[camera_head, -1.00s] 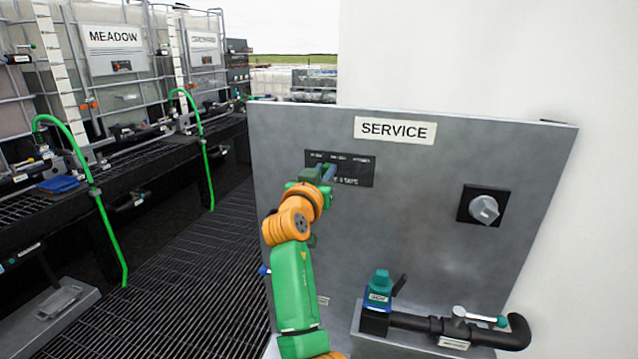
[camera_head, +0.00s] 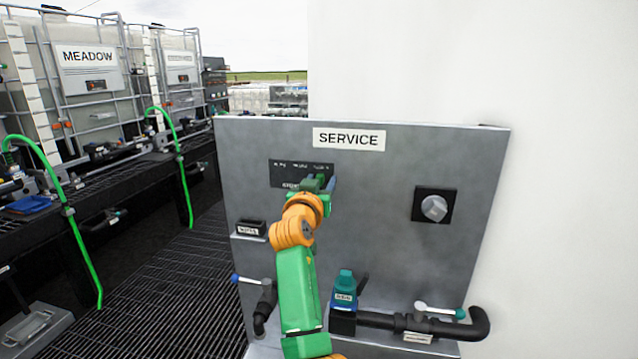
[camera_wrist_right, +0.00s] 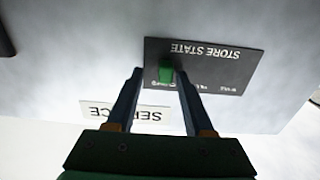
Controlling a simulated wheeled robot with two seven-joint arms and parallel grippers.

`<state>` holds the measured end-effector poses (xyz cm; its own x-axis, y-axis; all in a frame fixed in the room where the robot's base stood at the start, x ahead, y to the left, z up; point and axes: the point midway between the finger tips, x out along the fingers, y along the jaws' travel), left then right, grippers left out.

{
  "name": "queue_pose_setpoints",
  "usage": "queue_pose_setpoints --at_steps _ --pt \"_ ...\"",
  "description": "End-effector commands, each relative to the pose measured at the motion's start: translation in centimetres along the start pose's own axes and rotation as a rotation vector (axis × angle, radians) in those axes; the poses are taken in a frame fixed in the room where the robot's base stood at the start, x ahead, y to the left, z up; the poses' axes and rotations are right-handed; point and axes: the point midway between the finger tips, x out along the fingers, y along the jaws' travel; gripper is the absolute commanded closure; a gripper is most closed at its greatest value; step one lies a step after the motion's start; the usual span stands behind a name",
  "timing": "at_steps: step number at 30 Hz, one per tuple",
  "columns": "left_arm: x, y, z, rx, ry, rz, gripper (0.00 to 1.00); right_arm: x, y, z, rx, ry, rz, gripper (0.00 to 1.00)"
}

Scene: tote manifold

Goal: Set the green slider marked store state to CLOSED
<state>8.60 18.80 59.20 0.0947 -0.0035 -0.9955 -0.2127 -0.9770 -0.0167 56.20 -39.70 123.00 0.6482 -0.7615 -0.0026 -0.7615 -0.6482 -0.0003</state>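The dark store state plate (camera_head: 283,174) is on the grey service panel, below the SERVICE sign. It also shows upside down in the right wrist view (camera_wrist_right: 222,72); its small position labels are too small to read. The green slider (camera_wrist_right: 166,72) is toward the left end of the plate in that view. My right gripper (camera_head: 322,184) is at the right part of the plate in the head view and hides the slider there. In the wrist view my right gripper (camera_wrist_right: 158,74) has its fingers apart with the slider between their tips, nearer the right-hand finger. Contact is unclear. My left gripper is not in view.
A grey knob (camera_head: 434,208) is on the panel to the right. A black pipe (camera_head: 380,320) with a teal-topped valve (camera_head: 344,288) runs along the panel's foot. A small black labelled box (camera_head: 250,229) sits at left. A white wall (camera_head: 560,180) is at right.

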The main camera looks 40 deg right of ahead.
Motion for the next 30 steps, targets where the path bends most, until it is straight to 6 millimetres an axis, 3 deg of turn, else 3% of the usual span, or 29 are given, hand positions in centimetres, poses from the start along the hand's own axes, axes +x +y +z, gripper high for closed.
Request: queue_pose_setpoints --at_steps 7,15,18,30 --pt "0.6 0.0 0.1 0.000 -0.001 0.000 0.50 -0.8 -0.1 0.2 0.003 0.003 -0.002 0.47" --pt "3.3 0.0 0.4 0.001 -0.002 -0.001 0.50 -6.0 0.1 0.4 0.004 0.003 -0.001 0.47" --pt "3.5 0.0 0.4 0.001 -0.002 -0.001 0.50 -6.9 0.2 0.2 0.003 0.001 0.000 0.47" --pt "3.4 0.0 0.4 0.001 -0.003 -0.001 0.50 -7.1 0.2 0.0 0.001 0.001 0.001 0.47"
